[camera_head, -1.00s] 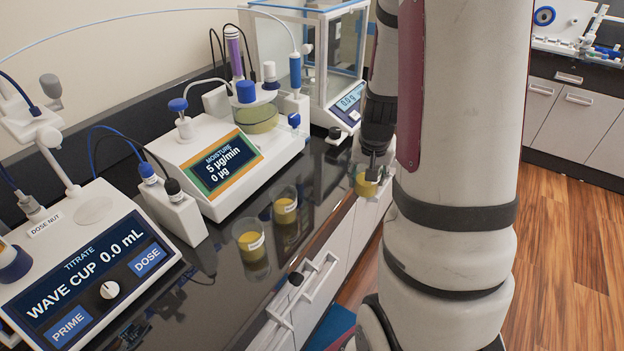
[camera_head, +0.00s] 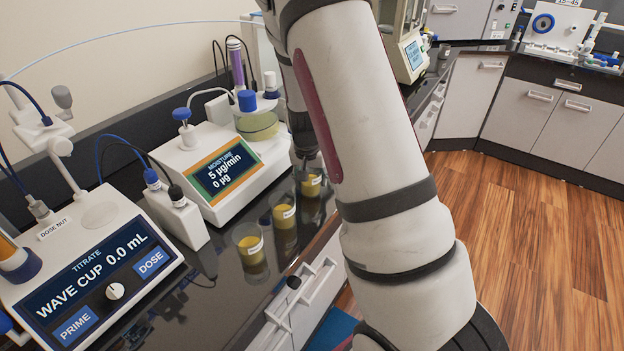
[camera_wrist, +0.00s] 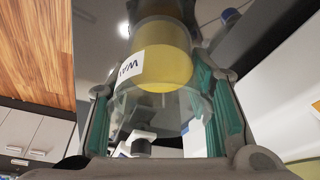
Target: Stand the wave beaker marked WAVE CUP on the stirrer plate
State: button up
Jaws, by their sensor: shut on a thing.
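My gripper (camera_head: 308,166) is shut on a clear beaker of yellow liquid (camera_head: 311,184), above the dark counter near its front edge. In the wrist view the beaker (camera_wrist: 165,68) sits between the green-padded fingers (camera_wrist: 160,120). Its white label shows letters like "WAV"; the rest is hidden or turned away. The stirrer plate looks to be the pale round disc (camera_head: 99,215) on the titrator (camera_head: 95,265), at the left of the head view. The disc is bare, and the titrator screen reads WAVE CUP 0.0 mL. My gripper is well to its right.
Two more beakers of yellow liquid stand on the counter, one close left of the held beaker (camera_head: 284,212) and one farther left (camera_head: 249,245). The moisture unit (camera_head: 215,165) and a white bottle block (camera_head: 178,217) stand between my gripper and the disc.

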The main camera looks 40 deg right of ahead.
jog(key=shift+f, duration=0.5)
jog(key=shift+f, duration=0.15)
jog(key=o, duration=1.3)
jog(key=shift+f, duration=0.1)
jog(key=shift+c, duration=0.2)
jog(key=a+v, duration=0.1)
jog(key=v, duration=1.3)
jog(key=s+a+r+n+t+y, duration=0.25)
jog(key=s+a+r+n, duration=0.25)
jog(key=s+a+r, duration=0.6)
jog(key=s+a+r+n, duration=0.2)
jog(key=s, duration=0.4)
jog(key=s+a+r+n, duration=0.2)
jog(key=s+a+r, duration=0.1)
jog(key=s, duration=0.2)
jog(key=shift+s+a+r+n+t, duration=0.25)
jog(key=shift+s+n+t, duration=0.05)
jog(key=shift+s+t, duration=0.1)
